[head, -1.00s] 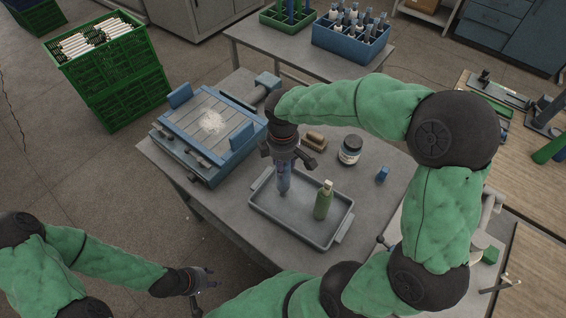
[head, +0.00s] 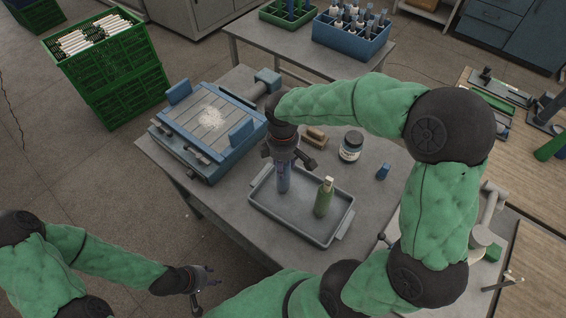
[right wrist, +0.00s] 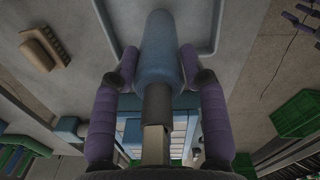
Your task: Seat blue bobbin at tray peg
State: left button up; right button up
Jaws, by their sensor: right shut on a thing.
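The blue bobbin (head: 283,181) stands upright over the left part of the grey tray (head: 265,208) in the head view. My right gripper (head: 283,164) points down and is shut on its upper part. In the right wrist view the bobbin (right wrist: 160,60) lies between the two purple fingers of my right gripper (right wrist: 160,70). The bobbin's lower end reaches the tray area; the peg is hidden, and I cannot tell whether the bobbin touches the floor. A green bobbin (head: 323,198) stands upright in the tray to the right. My left gripper (head: 206,281) is away at the lower left, its jaw opening unclear.
A blue vise-like fixture (head: 210,125) stands left of the tray. A brown brush (head: 317,137), a dark jar (head: 350,147) and a small blue block (head: 383,171) lie behind it. Green crates (head: 110,70) stand on the floor at the upper left.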

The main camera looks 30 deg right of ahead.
jog(key=shift+f+b, duration=0.45)
jog(key=shift+f, duration=0.35)
jog(key=o, duration=1.1)
notch_tip(320, 180, up, 12)
jog(key=shift+a+r, duration=0.1)
